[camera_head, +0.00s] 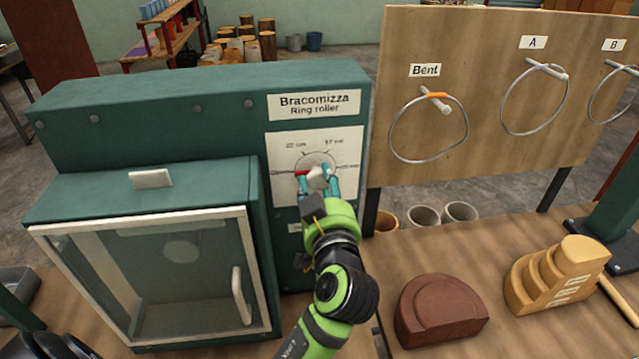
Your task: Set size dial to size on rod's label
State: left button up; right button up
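The size dial (318,177) is a pale knob on a white scale plate (285,150) on the green ring roller (200,100). A red mark shows at the dial's left side. Of the scale's printed sizes, "17 cm" shows at the upper right; the others are too small or partly covered. I cannot make out a labelled rod.
A glazed door (180,275) with a handle covers the roller's front left. A wooden board (480,100) carries metal hoops under labels "Bent", "A" and "B". A brown block (440,310) and a stepped wooden block (555,275) with unreadable labels stand on the table. Several pots stand behind.

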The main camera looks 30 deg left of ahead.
pick_arm(q)
jog(key=m+p, duration=0.1)
jog(key=m, duration=0.2)
jog(key=shift+r, duration=0.2)
jog(key=m+p, duration=0.2)
jog(key=m, duration=0.3)
jog(key=shift+r+p, duration=0.1)
jog(key=shift+p, duration=0.2)
jog(key=m+p, duration=0.2)
jog(key=m, duration=0.1)
jog(key=shift+m+p, duration=0.45)
jog(key=shift+m, duration=0.75)
jog(key=m, duration=0.2)
jog(key=shift+m+p, duration=0.3)
jog(key=shift+p, duration=0.05)
jog(key=m, duration=0.4)
jog(key=shift+m, duration=0.3)
jog(key=m, duration=1)
jog(key=shift+m, duration=0.4)
jog(key=shift+r+m, duration=0.1)
jog(key=shift+m, duration=2)
pick_arm(e)
notch_tip(320, 180, up, 7)
jog(key=w, duration=0.1)
jog(key=shift+a+r, duration=0.2)
jog(key=shift+a, duration=0.05)
jog(key=shift+w, duration=0.15)
